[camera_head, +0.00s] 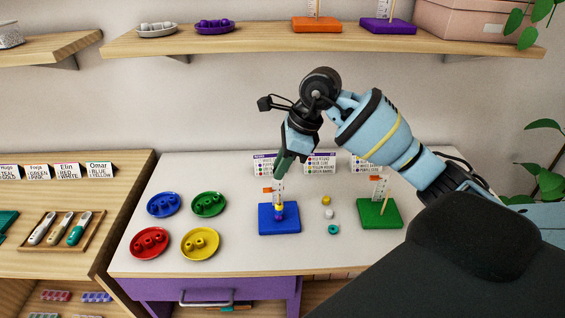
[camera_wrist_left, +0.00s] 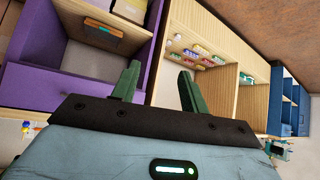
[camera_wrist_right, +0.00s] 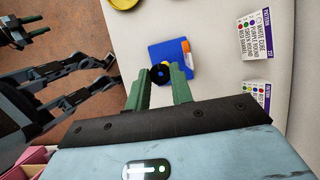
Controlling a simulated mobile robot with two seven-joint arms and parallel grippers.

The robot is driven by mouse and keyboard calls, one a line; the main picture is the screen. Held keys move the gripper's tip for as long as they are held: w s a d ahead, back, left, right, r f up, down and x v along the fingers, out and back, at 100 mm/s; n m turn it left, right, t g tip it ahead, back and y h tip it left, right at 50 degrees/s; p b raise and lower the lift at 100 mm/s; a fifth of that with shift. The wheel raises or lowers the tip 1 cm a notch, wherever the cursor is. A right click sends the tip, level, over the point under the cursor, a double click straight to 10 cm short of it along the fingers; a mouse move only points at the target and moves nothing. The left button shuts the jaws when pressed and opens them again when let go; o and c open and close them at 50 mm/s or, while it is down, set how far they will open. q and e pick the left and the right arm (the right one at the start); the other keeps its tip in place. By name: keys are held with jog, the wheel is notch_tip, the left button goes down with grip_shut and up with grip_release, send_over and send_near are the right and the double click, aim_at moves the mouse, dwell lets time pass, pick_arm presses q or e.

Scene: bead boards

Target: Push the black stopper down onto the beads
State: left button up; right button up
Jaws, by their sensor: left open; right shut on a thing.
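The blue board (camera_head: 279,228) stands on the white tabletop with a few beads (camera_head: 279,212), yellow and dark blue or purple, stacked low on its peg. My right gripper (camera_head: 279,175) points down just above this board. In the right wrist view, its fingers are shut on the black stopper (camera_wrist_right: 159,74), which shows as a dark ring over the blue board (camera_wrist_right: 167,53). In the head view the fingers hide the stopper. I cannot tell its exact height above the beads. My left gripper (camera_wrist_left: 158,78) is open and empty, away from the board, facing shelves and a drawer.
A green board (camera_head: 379,220) with a tilted peg stands right of the blue one. Loose beads (camera_head: 327,213) lie between them. Blue, green, red (camera_head: 149,243) and yellow dishes of beads sit to the left. Printed cards (camera_head: 325,161) stand behind the boards.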

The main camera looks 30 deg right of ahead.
aim_at(282, 204)
pick_arm(q)
jog(key=shift+f, duration=0.1)
pick_arm(e)
jog(key=shift+f, duration=0.15)
jog(key=shift+f+b, duration=0.6)
jog(key=shift+f, duration=0.9)
pick_arm(q)
jog(key=shift+s+d+f+g+b, duration=0.15)
jog(key=shift+s+d+f+b, duration=0.05)
jog(key=shift+s+f, duration=0.35)
jog(key=shift+s+d+f+g+b, duration=0.15)
jog(key=shift+s+f, duration=0.25)
jog(key=shift+f, duration=0.1)
pick_arm(e)
jog(key=shift+f, duration=0.9)
pick_arm(q)
jog(key=shift+s+f+b, duration=0.35)
jog(key=shift+f, duration=0.2)
pick_arm(e)
jog(key=shift+f, duration=0.8)
pick_arm(q)
jog(key=shift+s+f, duration=0.2)
pick_arm(e)
jog(key=shift+f, duration=0.3)
pick_arm(q)
jog(key=shift+s+f+g+b, duration=0.4)
jog(key=shift+s+f+b, duration=0.25)
jog(key=shift+f, duration=0.15)
pick_arm(e)
jog(key=shift+f, duration=1.15)
